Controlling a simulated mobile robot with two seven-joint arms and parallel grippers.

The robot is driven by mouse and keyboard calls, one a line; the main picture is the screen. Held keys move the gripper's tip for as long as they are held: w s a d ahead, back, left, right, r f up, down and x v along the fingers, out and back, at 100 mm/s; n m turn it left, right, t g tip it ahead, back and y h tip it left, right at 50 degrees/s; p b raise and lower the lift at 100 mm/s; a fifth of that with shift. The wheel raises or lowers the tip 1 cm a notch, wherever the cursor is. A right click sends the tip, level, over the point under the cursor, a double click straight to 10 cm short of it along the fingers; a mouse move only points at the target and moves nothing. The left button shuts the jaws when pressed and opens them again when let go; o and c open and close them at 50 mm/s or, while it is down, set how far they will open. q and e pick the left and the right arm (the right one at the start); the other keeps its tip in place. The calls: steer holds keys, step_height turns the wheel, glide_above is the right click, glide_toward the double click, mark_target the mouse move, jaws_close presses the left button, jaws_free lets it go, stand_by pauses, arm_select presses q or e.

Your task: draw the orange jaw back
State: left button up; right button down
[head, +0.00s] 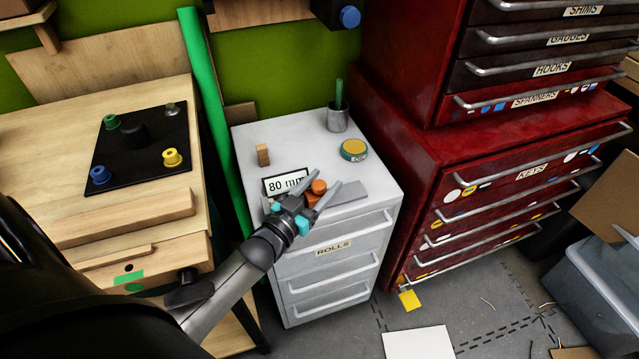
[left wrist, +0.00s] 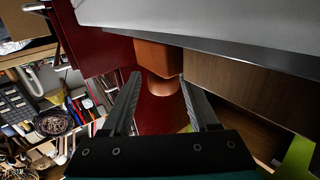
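The orange jaw (head: 314,199) is a small block with a round knob (head: 319,187), beside a grey metal bar (head: 345,193) at the front of the white cabinet's top. In the left wrist view the orange block (left wrist: 158,58) sits under a pale slab edge, with its knob (left wrist: 163,88) towards me. My left gripper (head: 325,184) is at the jaw, and its fingers partly cover it in the head view. In the left wrist view the gripper (left wrist: 161,80) is open, with the knob between the fingertips and no clear grip on it. My right gripper is not in view.
A wooden block (head: 262,155), a yellow-topped tin (head: 353,150) and a grey cup (head: 338,118) are on the cabinet top (head: 300,140). A red tool cabinet (head: 420,160) stands close on the right, a wooden bench (head: 60,120) on the left.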

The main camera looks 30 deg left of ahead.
arm_select(q)
steer(key=shift+o, duration=0.5)
steer(key=shift+a, duration=0.1)
steer(key=shift+s, duration=0.1)
steer(key=shift+s, duration=0.2)
steer(key=s+a+p, duration=0.1)
steer(key=s+p, duration=0.2)
steer(key=s, duration=1.1)
steer(key=shift+s, duration=0.35)
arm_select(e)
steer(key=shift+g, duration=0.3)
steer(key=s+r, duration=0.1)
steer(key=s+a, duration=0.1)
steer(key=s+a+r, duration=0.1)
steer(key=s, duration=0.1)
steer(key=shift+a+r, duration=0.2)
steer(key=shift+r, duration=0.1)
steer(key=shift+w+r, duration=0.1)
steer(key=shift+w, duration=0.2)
